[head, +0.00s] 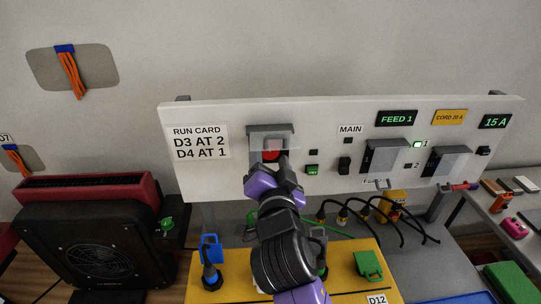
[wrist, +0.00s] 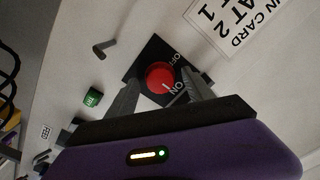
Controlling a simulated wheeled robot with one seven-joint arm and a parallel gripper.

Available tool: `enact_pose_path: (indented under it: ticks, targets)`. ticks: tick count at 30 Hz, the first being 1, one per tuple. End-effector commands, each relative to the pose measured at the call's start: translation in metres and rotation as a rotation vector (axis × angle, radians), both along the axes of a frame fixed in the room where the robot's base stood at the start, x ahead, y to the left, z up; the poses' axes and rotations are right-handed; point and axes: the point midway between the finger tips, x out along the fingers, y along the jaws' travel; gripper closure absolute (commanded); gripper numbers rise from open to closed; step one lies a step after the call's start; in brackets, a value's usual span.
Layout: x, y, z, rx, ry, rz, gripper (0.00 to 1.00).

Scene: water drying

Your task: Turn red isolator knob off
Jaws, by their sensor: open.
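The red isolator knob (wrist: 160,77) sits on a black square plate (wrist: 146,53) marked OFF and ON in the wrist view. In the head view the red knob (head: 271,155) shows under a grey hood on the white panel (head: 330,118), partly covered by my gripper. My gripper (wrist: 165,92) is open, with one finger on each side of the knob. I cannot tell whether the fingers touch it. The knob's pointer mark is toward the ON side as far as I can see.
A grey hood (head: 270,131) overhangs the knob. A green button (head: 312,169) and a black switch (head: 344,163) are to its right. A run card (head: 198,142) is to its left. A yellow board (head: 350,290) with plugs lies below, and a black fan unit (head: 95,250) stands at left.

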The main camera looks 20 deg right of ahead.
Motion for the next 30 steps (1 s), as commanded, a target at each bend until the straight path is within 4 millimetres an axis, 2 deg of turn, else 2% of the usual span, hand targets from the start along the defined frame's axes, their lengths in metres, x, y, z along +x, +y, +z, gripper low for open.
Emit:
enact_pose_path:
  ticks: [3, 12, 23, 30]
  targets:
    - [-0.0002, -0.0001, -0.0001, 0.0, 0.0, 0.0, 0.41]
    - [-0.0004, 0.0, -0.0002, 0.0, 0.0, 0.0, 1.0]
    - [-0.0006, -0.0002, -0.0005, -0.056, 0.019, -0.001, 1.0]
    - [-0.0007, -0.0006, -0.0006, -0.207, 0.068, -0.001, 1.0]
